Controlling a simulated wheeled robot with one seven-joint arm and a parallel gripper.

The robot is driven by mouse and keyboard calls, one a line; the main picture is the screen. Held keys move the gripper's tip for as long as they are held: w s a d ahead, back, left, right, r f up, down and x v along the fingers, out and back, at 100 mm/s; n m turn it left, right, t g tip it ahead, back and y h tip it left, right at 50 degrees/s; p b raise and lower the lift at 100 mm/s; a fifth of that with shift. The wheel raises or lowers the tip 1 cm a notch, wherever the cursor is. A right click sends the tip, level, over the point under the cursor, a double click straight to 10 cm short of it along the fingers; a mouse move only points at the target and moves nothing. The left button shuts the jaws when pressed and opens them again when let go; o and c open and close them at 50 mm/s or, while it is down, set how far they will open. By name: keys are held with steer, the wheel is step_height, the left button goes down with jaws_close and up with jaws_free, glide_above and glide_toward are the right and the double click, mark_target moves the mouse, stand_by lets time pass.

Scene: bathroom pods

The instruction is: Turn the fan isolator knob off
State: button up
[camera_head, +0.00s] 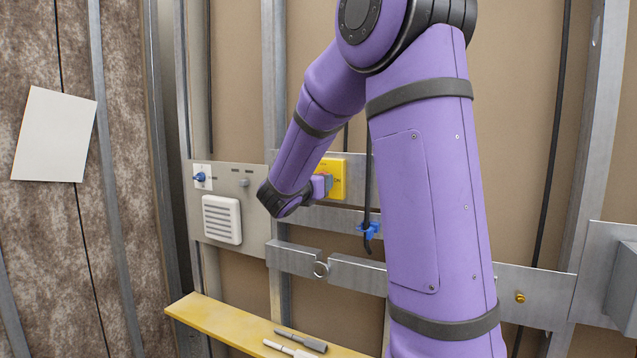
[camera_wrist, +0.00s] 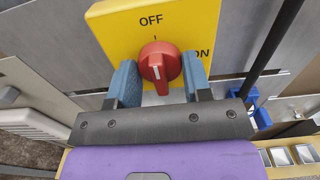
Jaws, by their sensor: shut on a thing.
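The red isolator knob (camera_wrist: 160,64) sits on a yellow plate (camera_wrist: 180,22) marked OFF at the top and ON at the right. A white line shows on the knob's front, below its middle. The blue-grey fingers of my gripper (camera_wrist: 161,78) stand on either side of the knob and are shut on it. In the head view, the yellow plate (camera_head: 336,165) is on the wall frame and my gripper (camera_head: 323,187) is against it. The knob is hidden there.
A grey panel (camera_head: 230,245) at left carries a blue knob (camera_head: 199,176) and white vent (camera_head: 222,220). A blue clip (camera_head: 369,230) holds a black cable right of the plate. Below, a yellow shelf (camera_head: 215,320) bears tools (camera_head: 300,340).

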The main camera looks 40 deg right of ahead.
steer(key=o, duration=0.9)
steer(key=v, duration=1.1)
steer(key=shift+d, duration=0.1)
steer(key=s+a+f+m+g+y, duration=0.2)
steer(key=s+m+y, duration=0.2)
steer(key=s+m, duration=0.25)
steer(key=s+a+f+m+g+y, duration=0.1)
steer(key=s+a+m+g+y, duration=0.15)
steer(key=s+m, duration=0.4)
steer(key=s+a+m+t+y, duration=0.1)
steer(key=s+a+m+y, duration=0.2)
steer(key=a, duration=0.1)
steer(key=s+a+f+m+t+y, duration=0.1)
steer(key=s+a+m+y, duration=0.2)
steer(key=s+a+y, duration=0.1)
steer(key=s+a+m+t+y, duration=0.2)
steer(key=s+a+m+y, duration=0.1)
steer(key=a, duration=0.2)
steer(key=shift+s+f+y, duration=0.2)
steer(key=shift+s+y, duration=0.05)
steer(key=shift+s, duration=0.15)
